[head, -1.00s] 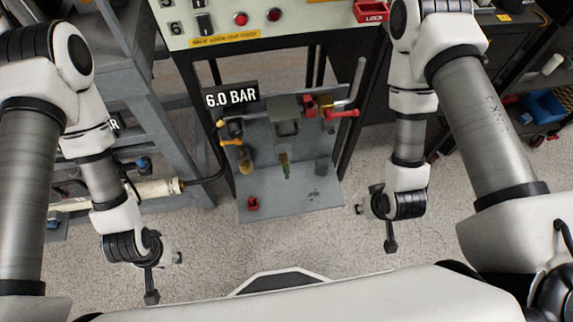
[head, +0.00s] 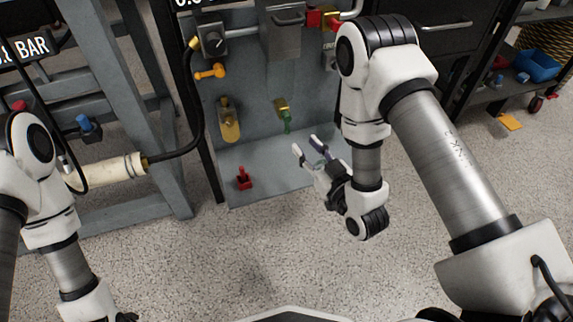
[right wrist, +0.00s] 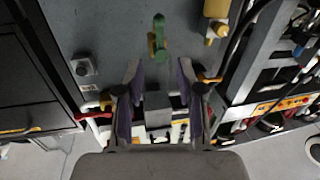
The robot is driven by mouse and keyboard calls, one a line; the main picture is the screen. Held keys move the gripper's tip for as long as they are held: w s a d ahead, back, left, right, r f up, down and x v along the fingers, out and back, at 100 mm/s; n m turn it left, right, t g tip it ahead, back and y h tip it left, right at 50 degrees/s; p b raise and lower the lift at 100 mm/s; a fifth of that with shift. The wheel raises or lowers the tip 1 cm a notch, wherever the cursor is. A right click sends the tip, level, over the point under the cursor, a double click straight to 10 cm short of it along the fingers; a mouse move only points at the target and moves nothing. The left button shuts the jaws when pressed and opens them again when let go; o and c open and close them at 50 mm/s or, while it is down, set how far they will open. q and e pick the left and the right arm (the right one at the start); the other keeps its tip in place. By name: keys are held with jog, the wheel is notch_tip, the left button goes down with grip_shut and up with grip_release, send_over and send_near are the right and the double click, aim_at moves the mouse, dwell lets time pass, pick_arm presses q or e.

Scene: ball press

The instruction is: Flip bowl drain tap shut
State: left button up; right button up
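A small brass tap with a green lever (head: 285,116) sits on the grey back panel in the head view, its lever hanging down. It also shows in the right wrist view, where the green lever (right wrist: 157,40) is ahead of the fingers. A yellow bowl (head: 229,122) hangs on the panel to its left; it also shows in the wrist view (right wrist: 214,18). My right gripper (head: 306,146) is open and empty, below and close to the green lever, apart from it.
A grey shelf (head: 262,175) lies under the panel, with a small red part (head: 243,178) on it. An orange lever (head: 210,72) and a black hose (head: 190,140) are at left. A metal box (head: 284,35) is above the tap. Floor in front is clear.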

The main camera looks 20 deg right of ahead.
aim_at(288, 127)
jog(key=x, duration=0.5)
jog(key=b+x, duration=0.1)
jog(key=x, duration=0.1)
jog(key=shift+w+f, duration=0.4)
pick_arm(q)
notch_tip(288, 127, down, 2)
jog(key=shift+f, duration=0.1)
pick_arm(e)
grip_shut()
